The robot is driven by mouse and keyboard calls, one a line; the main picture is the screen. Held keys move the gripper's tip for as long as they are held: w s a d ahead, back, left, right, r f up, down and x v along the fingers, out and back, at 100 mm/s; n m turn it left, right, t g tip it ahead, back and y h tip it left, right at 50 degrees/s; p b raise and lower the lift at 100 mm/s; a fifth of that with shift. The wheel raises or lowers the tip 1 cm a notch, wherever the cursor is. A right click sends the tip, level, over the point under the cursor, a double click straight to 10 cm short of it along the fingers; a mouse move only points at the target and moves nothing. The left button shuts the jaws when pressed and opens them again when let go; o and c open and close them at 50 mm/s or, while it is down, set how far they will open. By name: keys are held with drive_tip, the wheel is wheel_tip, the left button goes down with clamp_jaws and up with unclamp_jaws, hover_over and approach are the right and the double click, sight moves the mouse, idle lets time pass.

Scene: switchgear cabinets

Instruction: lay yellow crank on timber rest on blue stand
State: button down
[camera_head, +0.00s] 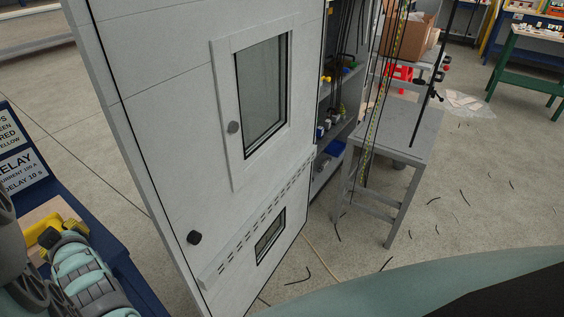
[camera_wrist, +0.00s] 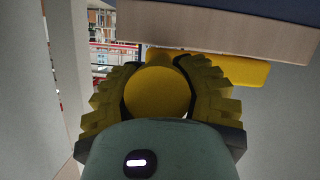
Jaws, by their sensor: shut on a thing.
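The yellow crank (camera_head: 43,228) is at the lower left of the head view, over or on the pale timber rest (camera_head: 66,208) on the blue stand (camera_head: 98,240). My gripper (camera_head: 50,240) is shut on the crank. In the wrist view its ribbed fingers (camera_wrist: 158,88) curve around both sides of the crank's round yellow handle (camera_wrist: 157,92). A flat yellow part of the crank (camera_wrist: 235,69) lies right against or very near the timber rest (camera_wrist: 215,32). I cannot tell whether they touch. My wrist hides part of the stand top.
A large grey cabinet door (camera_head: 160,110) with windows and black knobs stands just right of the blue stand. A sign (camera_head: 18,160) rises at the stand's left. A grey table (camera_head: 400,130) stands beyond the door. Dark cable scraps lie on the open floor at right.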

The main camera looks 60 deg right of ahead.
drive_tip(key=c, duration=0.8)
unclamp_jaws()
drive_tip(key=shift+w, duration=0.1)
drive_tip(key=shift+o, duration=1.2)
drive_tip(key=shift+f, duration=0.1)
drive_tip(key=v, duration=1.2)
